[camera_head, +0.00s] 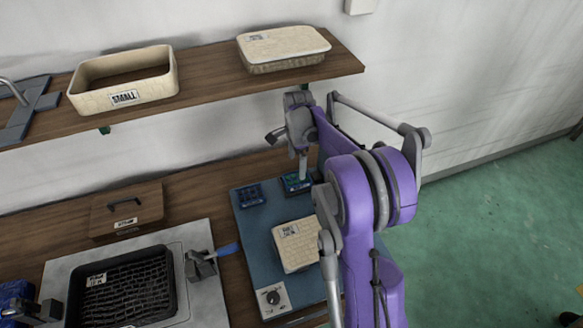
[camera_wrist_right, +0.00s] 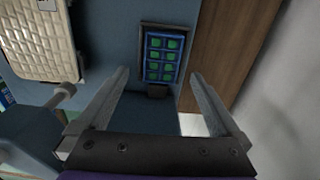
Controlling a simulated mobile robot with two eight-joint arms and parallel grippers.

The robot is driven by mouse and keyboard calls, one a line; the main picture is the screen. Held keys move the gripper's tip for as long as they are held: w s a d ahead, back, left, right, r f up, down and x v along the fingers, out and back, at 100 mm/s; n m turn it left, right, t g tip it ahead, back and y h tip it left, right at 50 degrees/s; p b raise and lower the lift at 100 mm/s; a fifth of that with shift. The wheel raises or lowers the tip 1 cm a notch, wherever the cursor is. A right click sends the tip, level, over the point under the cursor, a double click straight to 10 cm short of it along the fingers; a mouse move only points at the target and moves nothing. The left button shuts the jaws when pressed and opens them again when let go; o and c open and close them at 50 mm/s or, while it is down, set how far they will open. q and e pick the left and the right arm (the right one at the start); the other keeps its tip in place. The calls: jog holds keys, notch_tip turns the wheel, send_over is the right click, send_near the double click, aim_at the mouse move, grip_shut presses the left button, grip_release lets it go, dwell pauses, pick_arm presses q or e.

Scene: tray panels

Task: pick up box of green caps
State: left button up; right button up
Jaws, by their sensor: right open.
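The box of green caps (camera_head: 296,184) is a small dark tray on the far right part of the blue mat. In the right wrist view the box (camera_wrist_right: 163,57) shows rows of green caps in blue cells. My right gripper (camera_head: 301,166) points down at the box from above. In its wrist view the open fingers (camera_wrist_right: 158,76) are spread wide, with the box ahead between the tips. Nothing is held. Contact with the box cannot be told. My left gripper is not clearly in view.
A similar dark-blue box (camera_head: 250,195) lies just left. A cream lidded box (camera_head: 293,244) and a dial unit (camera_head: 272,299) stand nearer on the blue mat (camera_head: 252,228). The wooden shelf (camera_head: 205,88) overhangs the back. A black pan (camera_head: 125,290) sits left.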

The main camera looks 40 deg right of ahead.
aim_at(297, 179)
jog(key=shift+w+d+f, duration=0.15)
jog(key=shift+w+d, duration=0.15)
jog(key=shift+w, duration=0.1)
jog(key=shift+f, duration=0.55)
jog(key=f, duration=0.6)
jog(key=shift+s+f, duration=0.1)
jog(key=shift+s, duration=0.1)
jog(key=c, duration=1.4)
jog(key=shift+a, duration=0.1)
